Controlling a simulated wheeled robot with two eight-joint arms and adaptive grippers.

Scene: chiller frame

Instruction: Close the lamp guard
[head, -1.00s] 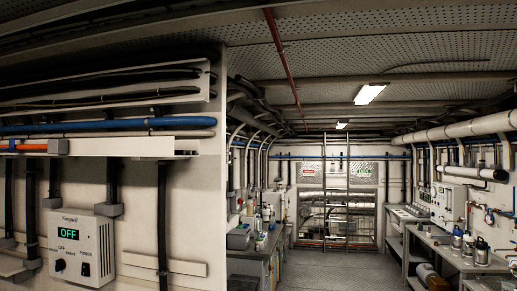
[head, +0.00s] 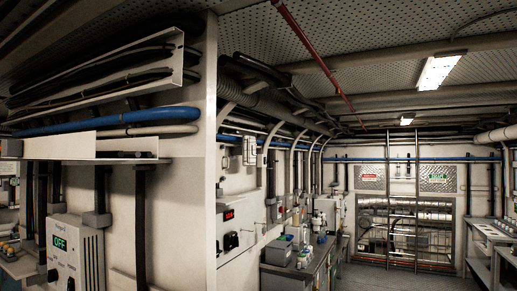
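I cannot pick out a lamp guard with certainty in the head view. A small pale fitting (head: 249,151) is on the far wall just past the wall corner, below the pipes. It is too small to tell whether it is a lamp with a guard, or whether it is open or shut. Neither of my grippers shows.
A white control box (head: 75,252) reading OFF is on the near left wall. A wall panel with a red display (head: 230,228) is past the corner. A bench (head: 285,272) with bottles stands along that wall. A ladder (head: 403,200) stands at the back. The floor (head: 375,280) between benches looks clear.

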